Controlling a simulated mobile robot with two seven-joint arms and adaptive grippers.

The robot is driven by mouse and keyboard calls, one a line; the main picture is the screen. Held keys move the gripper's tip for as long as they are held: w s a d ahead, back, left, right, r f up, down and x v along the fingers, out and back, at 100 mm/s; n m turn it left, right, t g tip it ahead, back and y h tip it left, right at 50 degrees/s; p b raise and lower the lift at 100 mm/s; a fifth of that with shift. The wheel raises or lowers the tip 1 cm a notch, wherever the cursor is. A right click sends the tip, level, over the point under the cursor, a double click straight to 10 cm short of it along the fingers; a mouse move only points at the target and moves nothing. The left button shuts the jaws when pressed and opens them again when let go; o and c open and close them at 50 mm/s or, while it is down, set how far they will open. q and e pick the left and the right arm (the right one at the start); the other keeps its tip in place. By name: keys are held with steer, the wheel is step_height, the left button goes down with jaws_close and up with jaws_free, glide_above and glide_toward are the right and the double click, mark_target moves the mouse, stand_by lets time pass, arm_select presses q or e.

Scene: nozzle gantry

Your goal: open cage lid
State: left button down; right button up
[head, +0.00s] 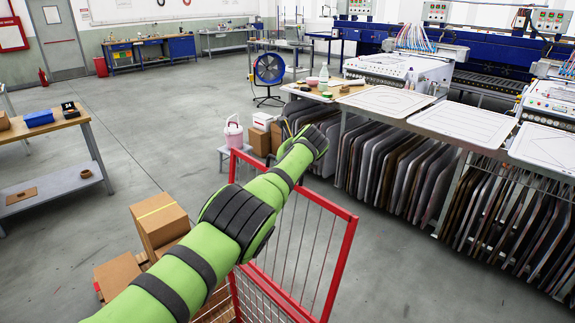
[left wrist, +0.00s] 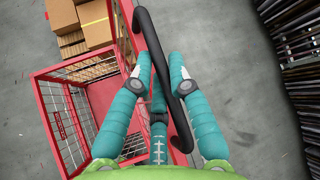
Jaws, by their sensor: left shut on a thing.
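A red-framed mesh panel with thin bars, the cage lid (head: 351,232), stands tilted in the lower middle of the head view, partly behind my green left arm. In the left wrist view a red cage (left wrist: 72,72) with mesh walls lies at the left, and I see into it. A curved black handle (left wrist: 153,40) runs beside a red frame bar. The teal fingers of my left gripper (left wrist: 162,58) are closed around this handle. In the head view my arm hides the fingers and handle. My right gripper is in neither view.
Cardboard boxes (head: 160,222) stand left of the cage; they also show in the left wrist view (left wrist: 96,22). A rack of dark panels (head: 400,170) under a worktop lies to the right. A workbench (head: 50,135) stands at far left. Floor between is clear.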

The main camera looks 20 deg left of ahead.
arm_select(q)
steer(key=shift+r, duration=0.2)
steer(key=c, duration=1.1)
jaws_free()
steer(key=shift+c, duration=0.2)
steer(key=shift+a, duration=0.1)
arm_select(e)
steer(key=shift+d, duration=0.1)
arm_select(q)
steer(key=shift+f, duration=0.1)
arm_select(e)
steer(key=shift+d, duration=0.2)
arm_select(q)
steer(key=shift+s+d, duration=0.1)
steer(key=shift+d, duration=0.1)
steer(key=shift+s+d+r, duration=0.25)
steer(key=shift+r, duration=0.2)
steer(key=v, duration=1)
steer(key=shift+s+d+r, duration=0.15)
steer(key=shift+s+r, duration=0.05)
steer(key=shift+s, duration=0.05)
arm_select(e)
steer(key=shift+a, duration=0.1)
